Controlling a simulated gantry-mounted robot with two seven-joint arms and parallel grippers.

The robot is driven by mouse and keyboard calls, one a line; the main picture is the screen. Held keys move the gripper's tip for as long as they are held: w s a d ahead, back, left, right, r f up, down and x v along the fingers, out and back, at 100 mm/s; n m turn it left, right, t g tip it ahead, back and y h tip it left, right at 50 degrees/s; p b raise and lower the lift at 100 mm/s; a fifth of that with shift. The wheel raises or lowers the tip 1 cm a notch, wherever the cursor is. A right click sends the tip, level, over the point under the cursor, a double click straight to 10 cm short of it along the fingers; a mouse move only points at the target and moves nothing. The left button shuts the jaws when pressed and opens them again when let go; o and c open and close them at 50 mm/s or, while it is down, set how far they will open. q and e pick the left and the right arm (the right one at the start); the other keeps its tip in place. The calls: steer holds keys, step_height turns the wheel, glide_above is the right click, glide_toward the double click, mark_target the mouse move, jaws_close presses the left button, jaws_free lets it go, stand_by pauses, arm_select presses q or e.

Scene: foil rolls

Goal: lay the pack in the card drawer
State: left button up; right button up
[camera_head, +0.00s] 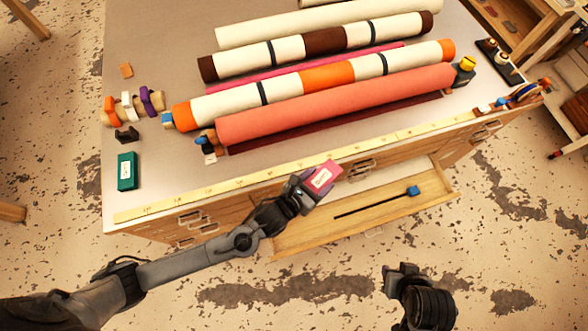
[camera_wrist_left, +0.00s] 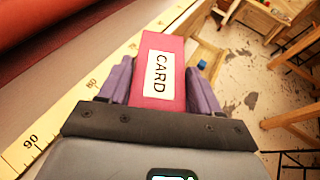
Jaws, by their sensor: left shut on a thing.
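The pack is a pink-red box with a white label; it reads CARD in the left wrist view (camera_wrist_left: 160,75). In the head view the pack (camera_head: 322,177) is above the back edge of an open wooden drawer (camera_head: 440,194). My left gripper (camera_head: 308,188) is shut on the pack, with a purple-grey finger on each side of it.
Several rolls, including a salmon one (camera_head: 330,103), lie across the table (camera_head: 125,80). A yellow measuring strip (camera_head: 245,179) runs along the table's front edge. A green box (camera_head: 127,171) stands at the left. Other drawers (camera_head: 195,222) are closed.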

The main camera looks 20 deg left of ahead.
arm_select(q)
steer(key=w+d+f+m+g+h+b, duration=0.1)
steer(key=d+f+m+h+b, duration=0.1)
steer(key=d+f+b, duration=0.45)
steer(key=w+d+f+m+g+h+b, duration=0.1)
steer(key=d+f+b, duration=0.3)
steer(key=f+b, duration=0.6)
steer(key=m+g+h+b, duration=0.2)
steer(key=m+b, duration=0.1)
steer(key=b, duration=1.5)
glide_above(353, 212)
steer(key=shift+f, duration=6.4)
steer(key=shift+s+f+b, duration=0.1)
steer(key=shift+f+b, duration=1.5)
steer(key=shift+f, duration=0.65)
steer(key=shift+a+f+b, duration=0.1)
steer(key=shift+f+b, duration=0.45)
steer(key=shift+f, duration=0.05)
steer(key=o, duration=1.3)
